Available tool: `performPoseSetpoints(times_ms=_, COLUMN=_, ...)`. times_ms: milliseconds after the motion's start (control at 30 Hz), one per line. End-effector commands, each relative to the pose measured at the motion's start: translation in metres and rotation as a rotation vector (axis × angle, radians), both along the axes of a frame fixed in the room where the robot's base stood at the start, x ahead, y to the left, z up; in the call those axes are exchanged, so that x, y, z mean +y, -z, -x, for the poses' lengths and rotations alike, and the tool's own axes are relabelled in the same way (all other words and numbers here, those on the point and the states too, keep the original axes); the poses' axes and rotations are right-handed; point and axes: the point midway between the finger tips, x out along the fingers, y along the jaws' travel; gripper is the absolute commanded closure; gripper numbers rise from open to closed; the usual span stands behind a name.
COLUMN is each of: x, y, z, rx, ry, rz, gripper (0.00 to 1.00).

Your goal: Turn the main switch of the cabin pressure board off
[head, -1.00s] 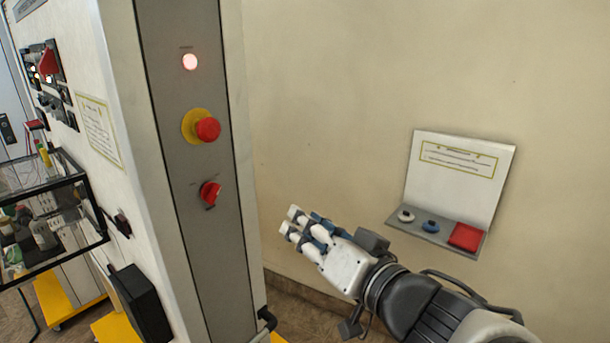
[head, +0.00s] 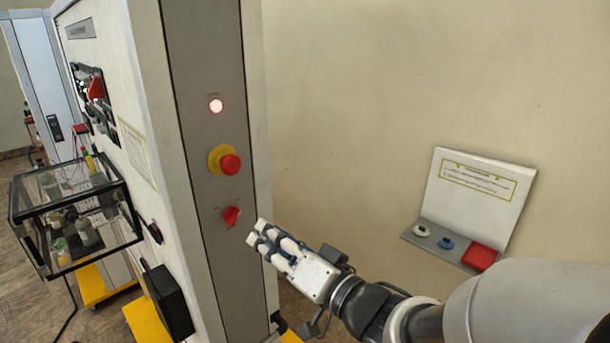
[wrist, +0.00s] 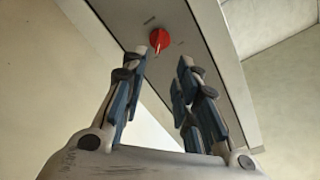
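A red rotary switch (head: 231,216) sits low on the grey strip at the near end of the cabinet, under a red mushroom button on a yellow disc (head: 230,164) and a lit lamp (head: 216,106). Its handle is tilted in the head view. My gripper (head: 258,231) is just right of the switch in the picture, apart from it. In the wrist view the switch (wrist: 160,40) shows beyond the fingertips, close to the left finger. My gripper (wrist: 172,56) is open and empty, with a clear gap between the fingers. I cannot read the switch's markings.
Another red switch (head: 96,89) is on the cabinet's left face. A clear case (head: 75,190) and a black box (head: 168,300) stick out from that side. A wall shelf (head: 440,240) with small discs and a red block is at the right. The wall between is bare.

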Motion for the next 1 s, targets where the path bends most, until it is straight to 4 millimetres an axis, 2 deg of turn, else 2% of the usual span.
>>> performPoseSetpoints(times_ms=33, x=0.011, y=0.005, z=-0.006, rx=0.004, ry=-0.007, rz=0.002, gripper=0.72)
performPoseSetpoints(times_ms=200, x=0.038, y=0.004, z=-0.03, rx=0.003, ry=-0.004, rz=0.002, gripper=0.72)
performPoseSetpoints(times_ms=400, x=0.061, y=0.004, z=-0.051, rx=0.004, ry=-0.001, rz=0.003, gripper=0.72)
performPoseSetpoints(times_ms=600, x=0.07, y=0.003, z=-0.059, rx=0.003, ry=0.0, rz=0.001, gripper=0.72)
performPoseSetpoints(times_ms=867, x=0.071, y=0.003, z=-0.06, rx=0.003, ry=0.001, rz=0.002, gripper=0.72)
performPoseSetpoints(times_ms=1000, x=0.071, y=0.003, z=-0.06, rx=0.003, ry=0.001, rz=0.002, gripper=0.8)
